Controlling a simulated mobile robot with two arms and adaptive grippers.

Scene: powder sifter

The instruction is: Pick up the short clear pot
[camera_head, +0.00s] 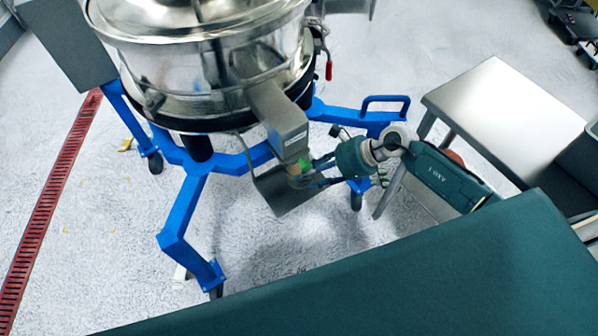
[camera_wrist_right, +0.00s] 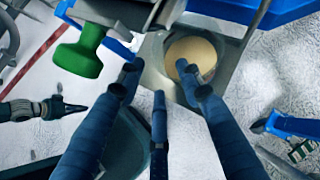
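A round pot-like thing with a pale beige fill (camera_wrist_right: 192,55) sits on the metal tray under the spout in the right wrist view. Its wall is hard to make out, and a finger covers part of it. In the head view it is mostly hidden behind my fingers and the spout. My right gripper (camera_head: 312,172) reaches in from the right to just below the spout. In the wrist view its fingers (camera_wrist_right: 158,77) are spread apart with nothing between them, one overlapping the beige round. A dark teal part at the left of that view may be my left gripper (camera_wrist_right: 38,110); its fingers are unclear.
The steel sifter (camera_head: 215,75) stands on a blue wheeled frame (camera_head: 185,215), its spout (camera_head: 280,120) above the tray (camera_head: 275,190). A green knob (camera_wrist_right: 80,58) is near the fingers. A steel table (camera_head: 510,115) stands at right. Floor left of the frame is clear.

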